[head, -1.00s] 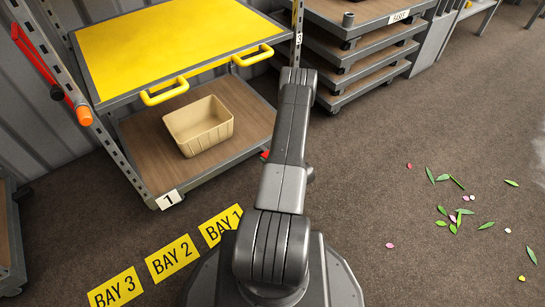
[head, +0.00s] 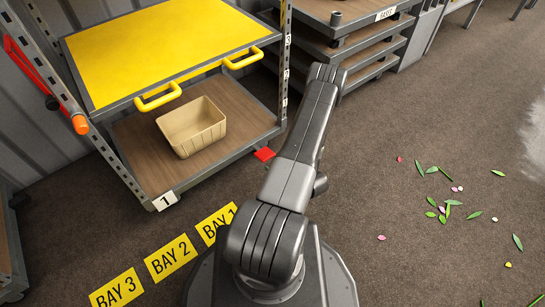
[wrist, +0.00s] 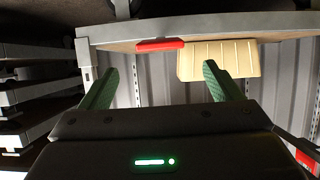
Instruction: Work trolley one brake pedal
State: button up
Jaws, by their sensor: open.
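Trolley one (head: 170,200), marked with a "1" label, has a yellow top with two yellow handles and a brown lower shelf. Its red brake pedal (head: 264,154) sticks out low at the right end of the lower shelf, just left of my arm. In the wrist view the pedal (wrist: 160,44) is a flat red bar at the shelf edge, beyond and between my fingertips. My gripper (wrist: 160,70) is open and empty, with green fingers apart and not visibly touching the pedal. In the head view my arm hides the gripper.
A tan basket (head: 192,128) sits on the lower shelf. Stacked trolleys (head: 345,50) stand behind my arm. Yellow bay labels (head: 170,257) mark the floor at front left. Leaves and petals (head: 445,208) lie on open floor at right.

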aim_at(268, 156)
jog(key=shift+v, duration=1.45)
jog(key=b+x, duration=0.3)
jog(key=x, duration=1.1)
jog(key=shift+b, duration=0.3)
jog(key=shift+s, duration=0.1)
jog(key=shift+d, duration=0.1)
